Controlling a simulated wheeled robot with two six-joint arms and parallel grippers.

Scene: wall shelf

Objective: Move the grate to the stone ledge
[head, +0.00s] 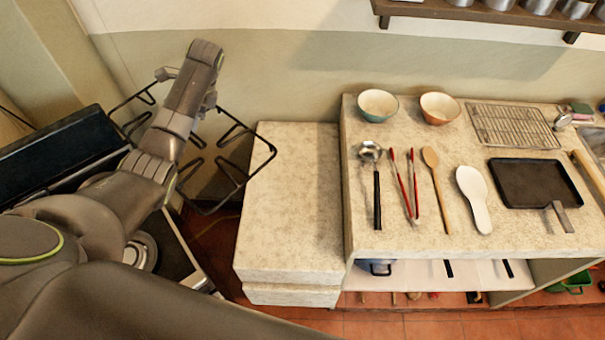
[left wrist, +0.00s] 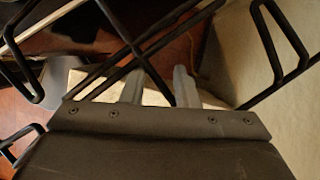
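The grate (head: 245,170), a black wire frame with bent feet, shows behind my left arm in the head view, over the gap between the stove and the stone ledge. The stone ledge (head: 295,190) is a pale speckled block, lower than the counter, and its top is bare. In the left wrist view, my left gripper (left wrist: 158,82) has its two fingers on either side of a bar of the grate (left wrist: 112,62) near a crossing. It looks shut on that bar, and the grate seems held in the air. In the head view my arm hides the fingers. My right gripper is not in view.
The stove (head: 190,262) with a burner (head: 141,250) is at the left. The counter (head: 400,225) right of the ledge holds two bowls (head: 378,104), utensils, a wire rack (head: 512,126) and a dark pan (head: 535,182). A wall shelf (head: 470,13) hangs above.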

